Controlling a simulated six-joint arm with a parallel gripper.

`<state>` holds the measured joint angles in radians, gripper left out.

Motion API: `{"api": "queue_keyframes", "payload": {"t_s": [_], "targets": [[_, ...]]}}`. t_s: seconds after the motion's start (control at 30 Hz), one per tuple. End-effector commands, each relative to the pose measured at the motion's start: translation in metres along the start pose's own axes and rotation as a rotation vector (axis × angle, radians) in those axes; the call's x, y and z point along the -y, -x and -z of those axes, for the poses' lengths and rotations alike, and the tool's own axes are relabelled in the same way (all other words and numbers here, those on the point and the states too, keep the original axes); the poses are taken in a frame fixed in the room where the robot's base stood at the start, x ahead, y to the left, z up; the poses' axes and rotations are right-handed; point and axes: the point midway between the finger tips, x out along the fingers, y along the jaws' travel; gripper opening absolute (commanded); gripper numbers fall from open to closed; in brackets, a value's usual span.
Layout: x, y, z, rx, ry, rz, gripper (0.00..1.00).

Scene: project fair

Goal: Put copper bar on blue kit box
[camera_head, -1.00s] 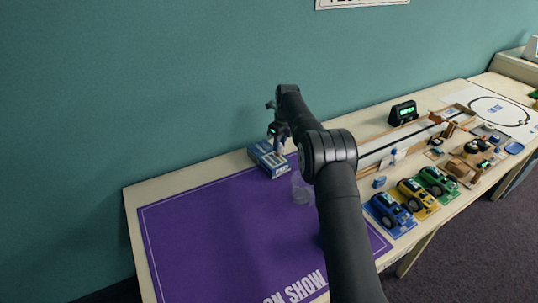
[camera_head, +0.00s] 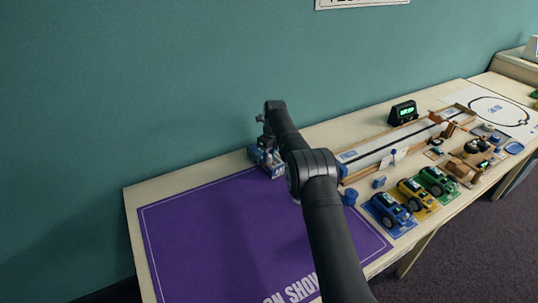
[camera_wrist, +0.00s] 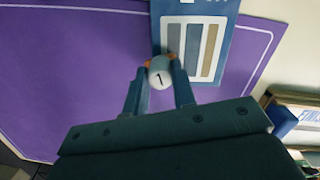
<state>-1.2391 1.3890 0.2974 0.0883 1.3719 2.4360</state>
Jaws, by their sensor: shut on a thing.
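The blue kit box (camera_head: 279,172) is at the back of the table, by the purple mat's far edge. In the wrist view the box (camera_wrist: 222,70) shows grey and tan stripes on its top. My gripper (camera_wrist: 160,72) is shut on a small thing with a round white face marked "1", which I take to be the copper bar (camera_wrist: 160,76). Orange-brown bits show at the fingertips beside it. The gripper is over the near left part of the box top. Whether the bar touches the box, I cannot tell. My arm hides part of the box in the head view.
The purple mat (camera_head: 200,235) is bare to the left and front. A wooden track (camera_head: 400,145), a black display (camera_head: 403,112) and several toy cars, such as a blue one (camera_head: 388,210), stand to the right. A teal wall rises behind the table.

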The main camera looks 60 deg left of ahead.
Motion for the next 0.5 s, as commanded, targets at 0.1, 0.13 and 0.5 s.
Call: {"api": "queue_keyframes", "payload": {"t_s": [0.1,0.13,0.5], "targets": [[0.0,-0.003,0.0005,-0.001,0.0,-0.001,0.26],[0.0,-0.0026,0.0004,0.0,0.0,0.0,0.32],[0.0001,-0.0013,0.0002,0.0,0.0,0.0,0.46]]}}
